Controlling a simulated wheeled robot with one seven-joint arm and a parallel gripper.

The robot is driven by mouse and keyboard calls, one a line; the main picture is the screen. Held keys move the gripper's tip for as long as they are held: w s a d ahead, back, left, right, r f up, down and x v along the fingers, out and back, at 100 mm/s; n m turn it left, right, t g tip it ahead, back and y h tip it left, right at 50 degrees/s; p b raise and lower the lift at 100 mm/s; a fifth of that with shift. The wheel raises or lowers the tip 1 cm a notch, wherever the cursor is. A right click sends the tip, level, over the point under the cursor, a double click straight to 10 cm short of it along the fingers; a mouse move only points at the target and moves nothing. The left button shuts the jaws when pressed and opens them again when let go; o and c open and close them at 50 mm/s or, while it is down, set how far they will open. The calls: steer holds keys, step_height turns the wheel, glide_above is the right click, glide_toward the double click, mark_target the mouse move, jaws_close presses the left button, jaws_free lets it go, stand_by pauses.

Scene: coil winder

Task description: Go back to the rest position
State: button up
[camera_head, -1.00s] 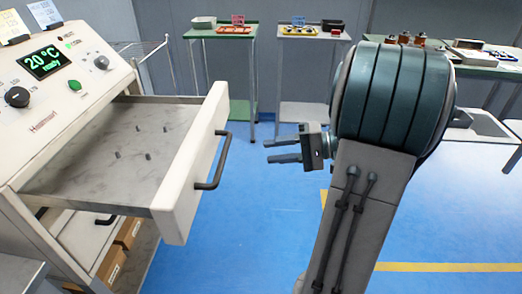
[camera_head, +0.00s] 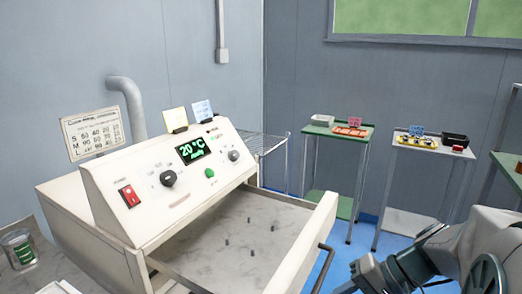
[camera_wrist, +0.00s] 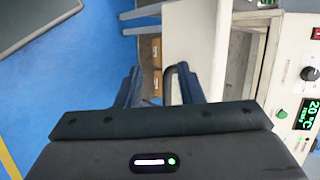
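My gripper (camera_wrist: 159,80) is open in the wrist view. Its two dark fingers stand well apart, with nothing held between them. The open drawer (camera_head: 300,262) of the white coil-winder machine (camera_head: 150,215) is to the left of my arm in the head view. Its dark handle (camera_head: 323,268) also shows in the wrist view (camera_wrist: 171,80), beyond the fingers; I cannot tell the exact gap.
Two small side tables stand at the back, one with a white bin and red tray (camera_head: 350,131), one with a yellow tray (camera_head: 416,141). Blue floor (camera_wrist: 60,110) is clear beside the machine.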

steer(key=s+a+r+n+t+h+p, duration=0.1)
steer(key=s+r+n+h+p, duration=0.2)
steer(key=r+h+p, duration=0.6)
steer(key=shift+s+a+r+n+t, duration=0.35)
steer(key=shift+s+r, duration=0.3)
steer(key=shift+s, duration=0.25)
stand_by(0.4)
